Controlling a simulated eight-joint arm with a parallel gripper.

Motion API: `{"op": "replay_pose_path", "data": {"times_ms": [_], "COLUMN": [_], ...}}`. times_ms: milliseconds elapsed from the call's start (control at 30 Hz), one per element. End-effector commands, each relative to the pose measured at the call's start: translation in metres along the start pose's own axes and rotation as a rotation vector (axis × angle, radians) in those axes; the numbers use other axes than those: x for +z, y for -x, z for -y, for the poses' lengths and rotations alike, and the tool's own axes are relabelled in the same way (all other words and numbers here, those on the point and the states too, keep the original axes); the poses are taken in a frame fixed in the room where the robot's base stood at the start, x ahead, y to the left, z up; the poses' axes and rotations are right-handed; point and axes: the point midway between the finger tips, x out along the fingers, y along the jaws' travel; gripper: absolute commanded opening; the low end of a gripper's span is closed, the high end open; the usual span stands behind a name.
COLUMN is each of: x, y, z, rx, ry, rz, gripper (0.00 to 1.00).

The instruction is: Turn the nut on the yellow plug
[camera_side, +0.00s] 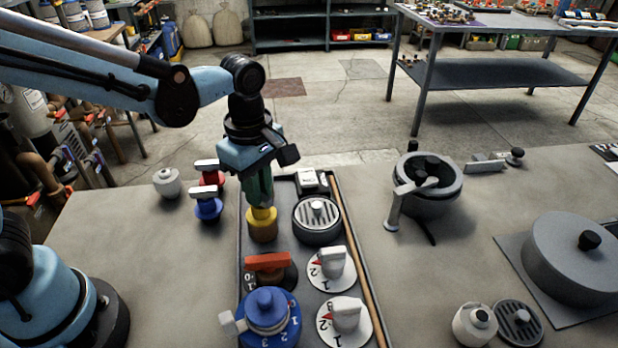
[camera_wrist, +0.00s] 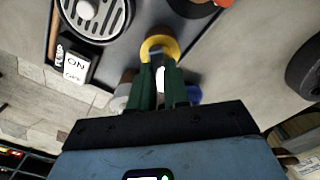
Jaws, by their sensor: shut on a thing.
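The yellow plug (camera_side: 262,229) stands upright in the grey tray (camera_side: 285,186), left of a round slotted drain. My gripper (camera_side: 260,207) points down over it, with its green fingers at the plug's top. In the wrist view my gripper (camera_wrist: 160,62) has its fingers close together at the yellow plug (camera_wrist: 159,45), with a pale piece between them. The gripper is shut on the top part of the plug, where the nut would sit. The fingers hide most of the nut, so its angle cannot be told.
The slotted drain (camera_side: 318,218) is close at the right. A red-handled valve (camera_side: 268,263), a blue knob (camera_side: 267,309) and white dials (camera_side: 331,268) stand in front. Red and blue valves (camera_side: 208,203) are at the left. A grey pot (camera_side: 428,184) is farther right.

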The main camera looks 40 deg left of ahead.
Motion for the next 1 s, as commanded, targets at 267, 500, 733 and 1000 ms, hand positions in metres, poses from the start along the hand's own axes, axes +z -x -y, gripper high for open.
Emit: {"op": "replay_pose_path", "data": {"times_ms": [267, 500, 733, 1000], "x": [0.0000, 0.0000, -0.0001, -0.0001], "y": [-0.0003, -0.0003, -0.0003, -0.0003], "z": [0.0003, 0.0003, 0.0004, 0.0004], "rx": [-0.002, -0.002, -0.002, -0.002], "ry": [-0.218, -0.447, -0.665, -0.921], "rz": [-0.001, -0.001, 0.000, 0.000], "gripper": [0.00, 0.00, 0.00, 0.00]}}
